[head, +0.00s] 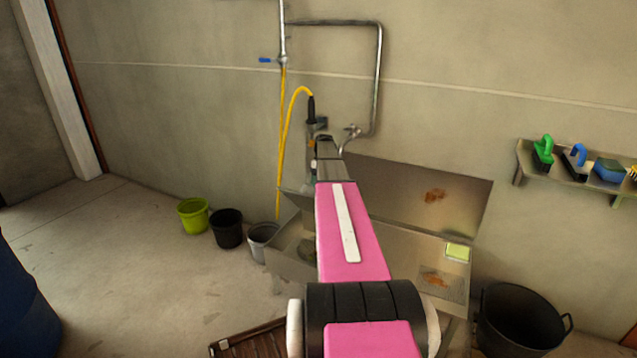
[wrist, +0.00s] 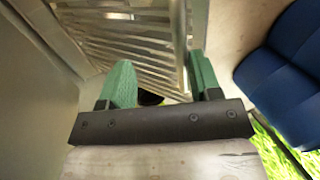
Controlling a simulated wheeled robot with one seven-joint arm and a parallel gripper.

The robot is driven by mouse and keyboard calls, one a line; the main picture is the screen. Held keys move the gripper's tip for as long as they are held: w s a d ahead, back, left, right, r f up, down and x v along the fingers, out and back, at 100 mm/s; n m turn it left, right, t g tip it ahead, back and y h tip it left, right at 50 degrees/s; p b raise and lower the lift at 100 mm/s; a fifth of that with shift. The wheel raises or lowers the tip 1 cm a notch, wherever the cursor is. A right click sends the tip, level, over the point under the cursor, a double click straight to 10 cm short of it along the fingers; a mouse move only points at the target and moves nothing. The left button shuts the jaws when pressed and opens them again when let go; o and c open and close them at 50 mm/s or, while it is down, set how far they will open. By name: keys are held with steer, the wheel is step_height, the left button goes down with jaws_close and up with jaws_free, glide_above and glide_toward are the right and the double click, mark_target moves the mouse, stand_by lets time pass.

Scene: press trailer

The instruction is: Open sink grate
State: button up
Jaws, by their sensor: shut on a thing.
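The metal sink (head: 290,250) stands against the wall in the head view, with a raised back panel (head: 415,195) and a side drainboard to its right. My pink arm crosses in front of the sink and hides much of its basin. In the wrist view, a slatted metal grate (wrist: 135,40) slants in front of my gripper (wrist: 160,80). The green fingers are apart, with the grate's lower end between them, and they are shut on it. The exact contact is hard to see. In the head view the grate and fingertips cannot be made out clearly.
A yellow hose (head: 282,140) and a pipe rise behind the sink. Three buckets, one of them green (head: 193,215), stand to its left and a black tub (head: 520,320) to its right. A brush shelf (head: 560,172) hangs at right. A blue barrel (head: 30,310) stands at left.

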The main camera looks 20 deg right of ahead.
steer(key=shift+w+d+f, duration=0.1)
steer(key=shift+d, duration=0.1)
steer(key=a+r, duration=0.3)
steer(key=a, duration=0.1)
steer(key=s+a+r, duration=0.1)
steer(key=a+r, duration=0.7)
steer(key=shift+s+r, duration=0.1)
steer(key=shift+s, duration=0.3)
